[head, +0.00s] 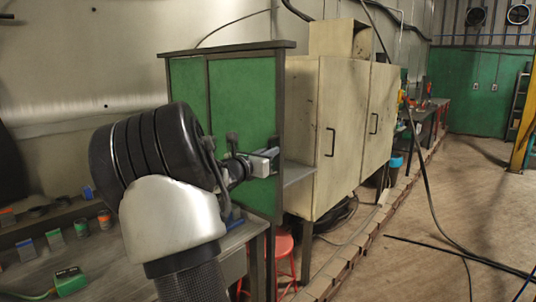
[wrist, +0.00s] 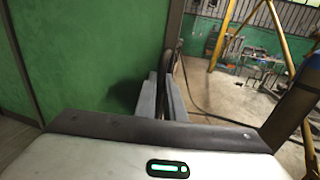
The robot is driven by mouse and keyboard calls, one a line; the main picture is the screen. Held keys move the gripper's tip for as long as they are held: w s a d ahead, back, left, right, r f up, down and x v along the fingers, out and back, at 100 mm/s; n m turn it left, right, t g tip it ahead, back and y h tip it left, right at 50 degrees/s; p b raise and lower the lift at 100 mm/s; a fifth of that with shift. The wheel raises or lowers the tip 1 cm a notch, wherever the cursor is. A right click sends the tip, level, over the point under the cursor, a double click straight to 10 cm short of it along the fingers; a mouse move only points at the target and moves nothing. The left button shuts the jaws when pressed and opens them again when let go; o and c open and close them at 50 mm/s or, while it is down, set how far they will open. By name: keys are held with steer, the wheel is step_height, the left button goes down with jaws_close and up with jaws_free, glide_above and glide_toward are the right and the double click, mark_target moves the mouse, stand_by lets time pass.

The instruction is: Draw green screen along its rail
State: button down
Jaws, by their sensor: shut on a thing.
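The green screen (head: 243,105) stands in a dark frame in the head view, beside a second green panel (head: 187,85) on its left. A dark top rail (head: 230,47) runs above both. My gripper (head: 272,156) is at the screen's right side, about mid-height. In the wrist view the screen (wrist: 90,50) fills the left, with its dark upright edge (wrist: 174,30) at its right. My gripper (wrist: 165,95) is shut there on a dark, narrow part of the screen between its fingers. The exact shape of that part is hidden by the fingers.
A workbench (head: 100,250) with small coloured items lies at the lower left. A red stool (head: 284,258) stands below. Cables cross the open floor (head: 440,210) at the right.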

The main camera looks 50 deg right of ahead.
steer(key=c, duration=1.8)
jaws_free()
steer(key=shift+c, duration=0.2)
steer(key=s+a+p, duration=0.1)
steer(key=s+a, duration=0.2)
steer(key=a, duration=1.4)
steer(key=shift+s+p, duration=0.2)
steer(key=shift+p, duration=0.15)
steer(key=shift+s+a, duration=0.1)
